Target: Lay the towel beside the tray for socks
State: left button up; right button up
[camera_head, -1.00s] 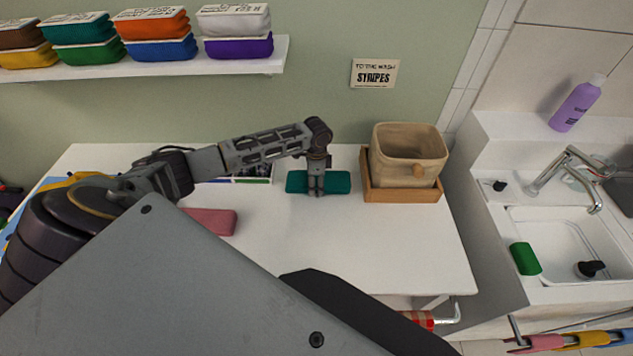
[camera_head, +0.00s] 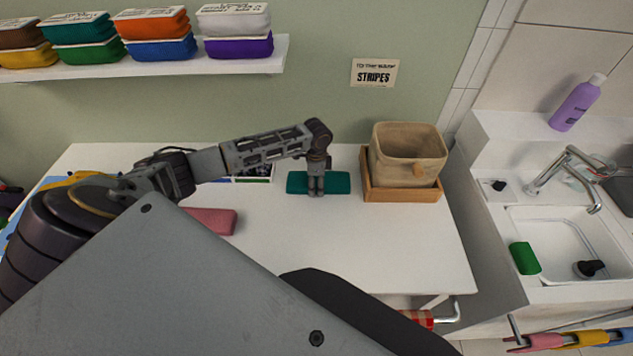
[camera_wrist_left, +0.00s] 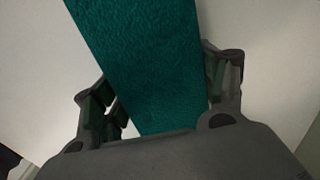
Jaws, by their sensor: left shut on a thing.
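A teal folded towel (camera_head: 338,183) is at the white table's back middle; I cannot tell whether it touches the tabletop. My left gripper (camera_head: 316,190) points down and is shut on its middle. In the left wrist view the towel (camera_wrist_left: 140,60) runs between the two fingers of the left gripper (camera_wrist_left: 160,92). A low tray with dark and coloured contents (camera_head: 252,180) lies left of the towel, mostly hidden by my left forearm. I cannot read what it holds. My right gripper is not in view.
A beige basket (camera_head: 408,150) stands in a wooden tray (camera_head: 405,194) right of the towel. A pink folded cloth (camera_head: 212,221) lies at front left. The table's front right (camera_head: 400,250) is clear. A shelf (camera_head: 240,65) with folded stacks and a sink (camera_head: 565,240) flank the table.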

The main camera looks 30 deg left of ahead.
pick_arm(q)
jog(key=o, duration=0.9)
jog(key=shift+c, duration=0.2)
jog(key=shift+c, duration=0.5)
jog(key=shift+r+p, duration=3.15)
jog(key=shift+p, duration=0.15)
jog(key=shift+r+p, duration=0.35)
jog(key=shift+r, duration=1)
